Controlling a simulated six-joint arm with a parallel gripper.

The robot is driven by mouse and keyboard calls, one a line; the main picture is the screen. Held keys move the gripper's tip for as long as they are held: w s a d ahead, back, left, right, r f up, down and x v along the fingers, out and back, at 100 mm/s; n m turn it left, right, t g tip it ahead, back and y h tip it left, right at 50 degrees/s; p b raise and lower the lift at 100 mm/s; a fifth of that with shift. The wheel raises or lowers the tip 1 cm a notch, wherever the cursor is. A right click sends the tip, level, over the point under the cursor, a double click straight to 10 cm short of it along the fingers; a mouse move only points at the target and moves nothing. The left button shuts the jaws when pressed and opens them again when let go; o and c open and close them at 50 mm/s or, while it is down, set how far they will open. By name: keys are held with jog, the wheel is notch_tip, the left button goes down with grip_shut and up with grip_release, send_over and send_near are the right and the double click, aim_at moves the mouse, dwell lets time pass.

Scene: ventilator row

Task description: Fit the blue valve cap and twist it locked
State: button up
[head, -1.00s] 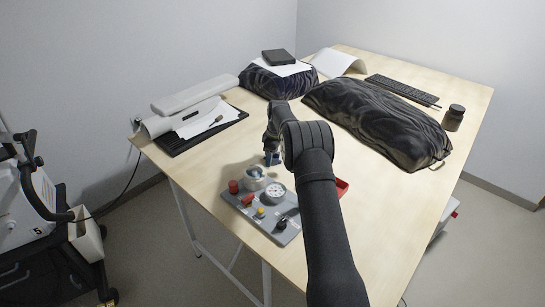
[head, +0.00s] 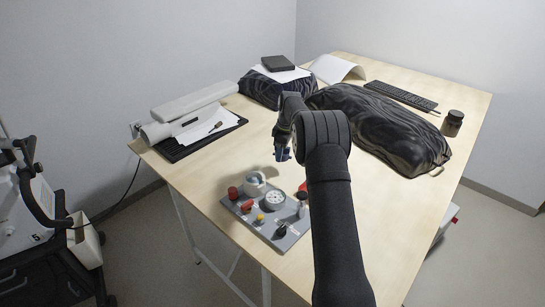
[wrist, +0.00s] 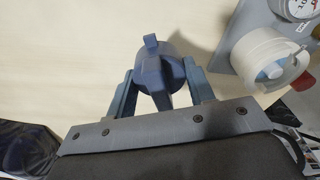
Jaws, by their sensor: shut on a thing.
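My gripper (wrist: 160,88) is shut on the blue valve cap (wrist: 155,68), a dark blue round piece with a small tab, held between the two blue fingers in the wrist view. In the head view my gripper (head: 283,153) hangs above the table, behind and to the right of the grey panel (head: 240,213). The cap is hard to tell from the fingers there. A pale round valve housing (head: 255,186) with a blue-grey centre stands on the panel. It also shows in the wrist view (wrist: 245,60), to the right of the held cap and apart from it.
The panel also carries a white dial gauge (head: 275,200) and several red, yellow and dark knobs. A clipboard (head: 185,145), a black bag (head: 385,125), a keyboard (head: 400,95) and a dark jar (head: 452,123) lie farther off. Bare table surrounds the gripper.

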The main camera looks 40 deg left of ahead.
jog(key=w+d+r, duration=0.2)
jog(key=d+r, duration=0.2)
jog(key=d, duration=0.2)
notch_tip(320, 180, up, 3)
jog(key=m, duration=0.4)
send_over(253, 177)
jog(key=shift+d+r+t, duration=0.1)
jog(key=shift+d+t, duration=0.05)
jog(key=shift+t, duration=0.15)
jog(key=shift+f, duration=2.35)
jog(key=shift+f, duration=1.05)
jog(key=shift+d+f, duration=0.1)
jog(key=shift+f, duration=0.25)
